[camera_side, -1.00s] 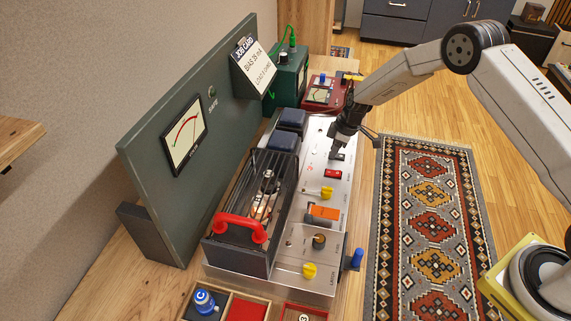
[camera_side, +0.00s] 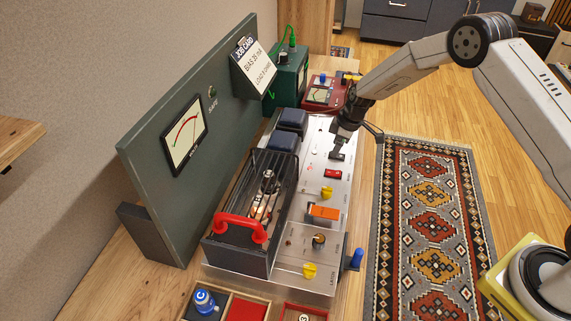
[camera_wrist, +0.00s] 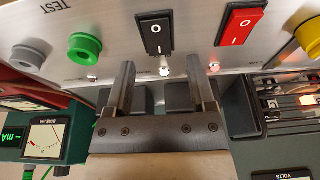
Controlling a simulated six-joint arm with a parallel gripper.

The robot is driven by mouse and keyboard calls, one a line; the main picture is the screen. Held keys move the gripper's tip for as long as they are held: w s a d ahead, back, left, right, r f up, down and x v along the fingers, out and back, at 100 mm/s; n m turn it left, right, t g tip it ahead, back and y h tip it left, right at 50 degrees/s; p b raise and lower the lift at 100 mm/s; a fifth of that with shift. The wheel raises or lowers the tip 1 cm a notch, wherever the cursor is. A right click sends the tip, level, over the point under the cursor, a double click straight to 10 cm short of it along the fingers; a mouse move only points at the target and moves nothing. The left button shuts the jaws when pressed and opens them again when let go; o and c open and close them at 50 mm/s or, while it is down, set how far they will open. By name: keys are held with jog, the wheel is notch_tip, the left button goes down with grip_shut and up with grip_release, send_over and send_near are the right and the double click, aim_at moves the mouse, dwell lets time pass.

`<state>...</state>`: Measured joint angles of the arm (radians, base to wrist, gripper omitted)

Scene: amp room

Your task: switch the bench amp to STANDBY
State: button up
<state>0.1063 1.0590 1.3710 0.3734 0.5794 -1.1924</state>
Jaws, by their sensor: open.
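The bench amp has a silver front panel (camera_side: 338,222) facing up in the side view, with a black tube cage (camera_side: 262,190) behind it. My gripper (camera_side: 337,156) is low over the panel's far part; the side view does not show clearly whether it touches. In the wrist view my gripper (camera_wrist: 165,72) is open, with nothing held between its two fingers. A black rocker switch (camera_wrist: 160,33) marked O and I lies just beyond the fingertips, roughly centred between them. A red rocker switch (camera_wrist: 242,22) is to its right; it also shows in the side view (camera_side: 333,174). No STANDBY label is readable.
Beside the rockers are a green knob (camera_wrist: 85,47) and a yellow knob (camera_wrist: 309,36). Nearer along the panel are an orange part (camera_side: 323,212) and a brass knob (camera_side: 318,241). A red box (camera_side: 325,93) and a green box (camera_side: 286,76) stand beyond the amp.

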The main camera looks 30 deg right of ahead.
aim_at(341, 157)
jog(key=v, duration=0.5)
jog(key=shift+r, duration=0.25)
jog(key=shift+s+d+r, duration=0.1)
jog(key=shift+r, duration=0.2)
jog(key=shift+s, duration=0.1)
jog(key=s+a+r+m, duration=0.1)
jog(key=s+r+m, duration=0.2)
jog(key=s, duration=0.6)
jog(key=s+a+r+m+h, duration=0.1)
jog(key=s+r+m, duration=0.2)
jog(key=s, duration=0.6)
jog(key=s+a+r+m+h, duration=0.1)
jog(key=s+r+m, duration=0.2)
jog(key=s, duration=0.6)
jog(key=shift+a+r, duration=0.3)
